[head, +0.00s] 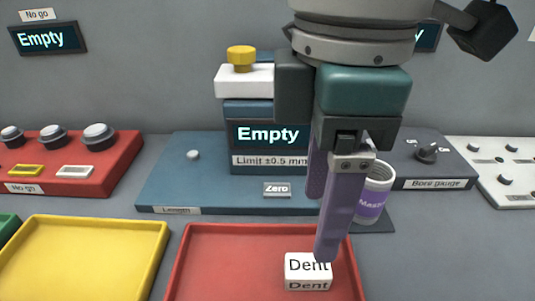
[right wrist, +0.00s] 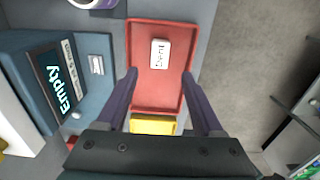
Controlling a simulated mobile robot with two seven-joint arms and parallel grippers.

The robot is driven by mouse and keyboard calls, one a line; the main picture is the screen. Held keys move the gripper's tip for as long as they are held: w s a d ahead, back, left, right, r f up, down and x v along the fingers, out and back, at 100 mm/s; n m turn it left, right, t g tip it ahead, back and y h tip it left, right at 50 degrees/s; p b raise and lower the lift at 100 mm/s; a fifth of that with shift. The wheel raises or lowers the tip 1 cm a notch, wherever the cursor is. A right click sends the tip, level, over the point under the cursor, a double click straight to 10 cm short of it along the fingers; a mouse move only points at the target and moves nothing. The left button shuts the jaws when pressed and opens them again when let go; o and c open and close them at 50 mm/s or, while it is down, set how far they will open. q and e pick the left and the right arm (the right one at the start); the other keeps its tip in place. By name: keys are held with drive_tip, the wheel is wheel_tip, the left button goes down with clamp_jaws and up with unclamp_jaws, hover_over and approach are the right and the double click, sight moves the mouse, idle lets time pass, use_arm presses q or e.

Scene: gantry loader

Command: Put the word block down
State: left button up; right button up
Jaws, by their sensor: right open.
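The white word block (head: 307,270), lettered "Dent", rests in the red tray (head: 220,265) at the front middle of the head view. In the right wrist view the block (right wrist: 160,53) lies on the tray floor, clear of both walls and just beyond the fingertips. My right gripper (head: 322,228) is open and empty, with its purple fingers pointing down over the tray. In the head view one fingertip overlaps the block's upper right edge. In the wrist view (right wrist: 160,76) the fingers stand wide apart with nothing between them. My left gripper is not in view.
A yellow tray (head: 85,260) stands left of the red tray. Behind are a blue length gauge (head: 175,170) reading "Empty", a red "No go" box (head: 75,160), a purple-labelled cup (head: 373,195) and a bore gauge box (head: 430,160). Grey bench right of the red tray is clear.

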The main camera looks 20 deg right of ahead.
drive_tip(key=s+a+f+m+y, duration=0.1)
drive_tip(key=a, duration=0.1)
drive_tip(key=s+a+f+m+t+y, duration=0.1)
drive_tip(key=s+a+m+y, duration=0.1)
drive_tip(key=s+a+f+m+y, duration=0.1)
drive_tip(key=a, duration=0.1)
drive_tip(key=shift+s+f+t, duration=0.15)
drive_tip(key=shift+s+t, duration=0.05)
drive_tip(key=shift+t, duration=0.2)
drive_tip(key=s+d+f+m, duration=0.1)
drive_tip(key=d+m, duration=0.1)
drive_tip(key=s+d+f+m+t, duration=0.1)
drive_tip(key=d+m, duration=0.1)
drive_tip(key=s+d+f+m+h, duration=0.1)
drive_tip(key=d+m, duration=0.1)
drive_tip(key=d, duration=0.1)
drive_tip(key=shift+s+f+t, duration=0.15)
drive_tip(key=shift+f+t, duration=0.25)
drive_tip(key=s+d+m+h, duration=0.1)
drive_tip(key=d, duration=0.1)
drive_tip(key=s+d+f+m+h, duration=0.1)
drive_tip(key=d, duration=0.1)
drive_tip(key=s+d, duration=0.2)
drive_tip(key=d, duration=0.1)
drive_tip(key=shift+s+f+m+h, duration=0.1)
drive_tip(key=shift+f+m+h, duration=0.25)
drive_tip(key=shift+m+h, duration=0.05)
